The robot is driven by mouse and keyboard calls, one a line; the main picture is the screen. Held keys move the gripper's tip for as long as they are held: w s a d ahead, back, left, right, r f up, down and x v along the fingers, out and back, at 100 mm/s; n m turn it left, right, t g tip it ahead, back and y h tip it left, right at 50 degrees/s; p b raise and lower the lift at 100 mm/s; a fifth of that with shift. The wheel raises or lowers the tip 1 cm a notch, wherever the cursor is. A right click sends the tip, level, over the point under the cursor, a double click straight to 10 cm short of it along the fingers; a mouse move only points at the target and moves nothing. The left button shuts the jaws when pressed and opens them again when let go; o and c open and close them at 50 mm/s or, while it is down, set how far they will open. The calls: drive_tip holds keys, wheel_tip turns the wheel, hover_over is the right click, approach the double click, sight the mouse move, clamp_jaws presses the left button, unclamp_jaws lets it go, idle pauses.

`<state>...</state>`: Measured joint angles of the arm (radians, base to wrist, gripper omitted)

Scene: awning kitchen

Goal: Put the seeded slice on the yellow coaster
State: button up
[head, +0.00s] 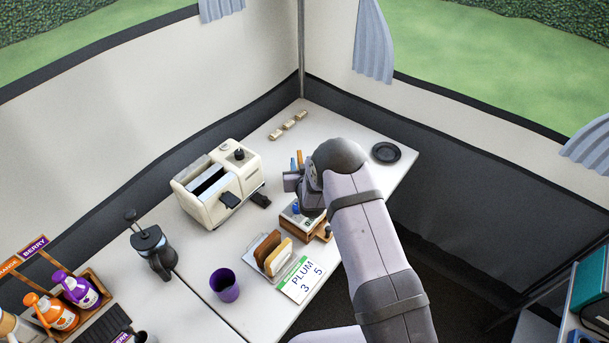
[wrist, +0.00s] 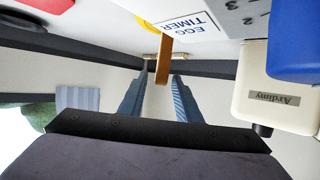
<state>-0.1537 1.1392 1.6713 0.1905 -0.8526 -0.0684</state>
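Two bread slices stand in a pale rack (head: 260,275) in the head view: a darker brown slice (head: 267,247) and a lighter tan slice (head: 279,258). I cannot make out seeds on either. A yellow round edge (wrist: 147,22), likely the yellow coaster, shows in the wrist view, partly hidden behind the egg timer label (wrist: 189,24). In the head view I do not see it. My gripper (wrist: 160,76) is beyond the rack, away from the slices. Its two blue fingers are apart.
A cream toaster (head: 215,185) stands left of my gripper. A purple cup (head: 224,285) and a PLUM card (head: 303,279) are near the rack. A black round coaster (head: 386,152) lies at the right, and a red item (wrist: 45,4) is partly visible.

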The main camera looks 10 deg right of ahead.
drive_tip(key=b+v, duration=0.2)
drive_tip(key=v, duration=0.9)
drive_tip(key=shift+s+r, duration=0.1)
drive_tip(key=shift+s+d+r+g, duration=0.2)
drive_tip(key=shift+s+g, duration=0.4)
drive_tip(key=shift+g, duration=0.1)
drive_tip(key=s+d+r+g, duration=0.1)
drive_tip(key=s+g, duration=0.3)
drive_tip(key=s, duration=0.6)
drive_tip(key=s+d+r+g, duration=0.2)
drive_tip(key=s+d+g, duration=0.1)
drive_tip(key=s, duration=0.7)
drive_tip(key=s+d+r+g, duration=0.2)
drive_tip(key=s+g, duration=0.3)
drive_tip(key=s, duration=0.5)
drive_tip(key=shift+s, duration=0.4)
